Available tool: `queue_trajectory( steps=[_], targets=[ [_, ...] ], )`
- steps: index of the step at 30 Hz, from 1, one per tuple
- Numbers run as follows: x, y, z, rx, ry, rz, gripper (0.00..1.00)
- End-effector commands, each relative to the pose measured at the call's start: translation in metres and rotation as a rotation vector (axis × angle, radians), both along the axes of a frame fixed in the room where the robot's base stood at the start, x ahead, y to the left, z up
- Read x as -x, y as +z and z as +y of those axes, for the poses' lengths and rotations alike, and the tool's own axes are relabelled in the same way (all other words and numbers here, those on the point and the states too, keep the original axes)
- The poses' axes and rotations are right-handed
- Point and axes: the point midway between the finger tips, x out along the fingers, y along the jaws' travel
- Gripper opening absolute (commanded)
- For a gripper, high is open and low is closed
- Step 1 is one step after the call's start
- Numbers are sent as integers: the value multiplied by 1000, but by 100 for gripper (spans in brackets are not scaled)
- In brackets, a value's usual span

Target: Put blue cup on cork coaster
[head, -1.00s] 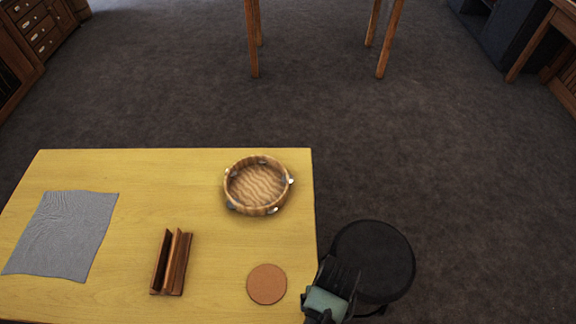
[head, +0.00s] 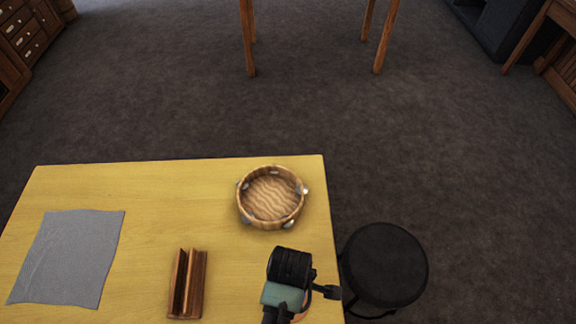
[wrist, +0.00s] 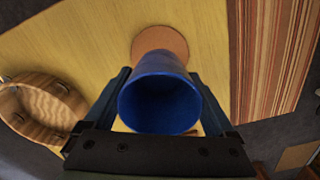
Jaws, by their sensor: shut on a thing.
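The blue cup (wrist: 160,100) sits between the two fingers of my gripper (wrist: 160,85) in the wrist view, its open mouth facing the camera. The gripper is shut on it. The round cork coaster (wrist: 160,40) shows just beyond the cup, partly covered by it; I cannot tell whether they touch. In the head view my gripper (head: 289,272) is over the right front part of the yellow table and hides the cup. Only a sliver of the coaster (head: 303,304) shows beside it.
A wooden tambourine (head: 270,198) lies behind the gripper on the table (head: 150,210). A slotted wooden stand (head: 188,284) is to the left, and a grey cloth (head: 68,258) lies farther left. A black round stool (head: 385,264) stands right of the table.

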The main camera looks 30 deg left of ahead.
Motion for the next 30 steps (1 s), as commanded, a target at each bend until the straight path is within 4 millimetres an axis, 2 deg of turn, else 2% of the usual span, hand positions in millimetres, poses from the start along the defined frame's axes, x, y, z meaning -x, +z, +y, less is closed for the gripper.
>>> queue_trajectory(
  steps=[12,25,26,27,30],
  targets=[
    [0,-46,0,0,-2,1,29],
    [0,-53,0,0,-2,-1,29],
    [0,-53,0,0,-2,0,91],
    [0,-53,0,0,-3,-1,99],
    [0,-53,0,0,-3,0,100]
  ],
)
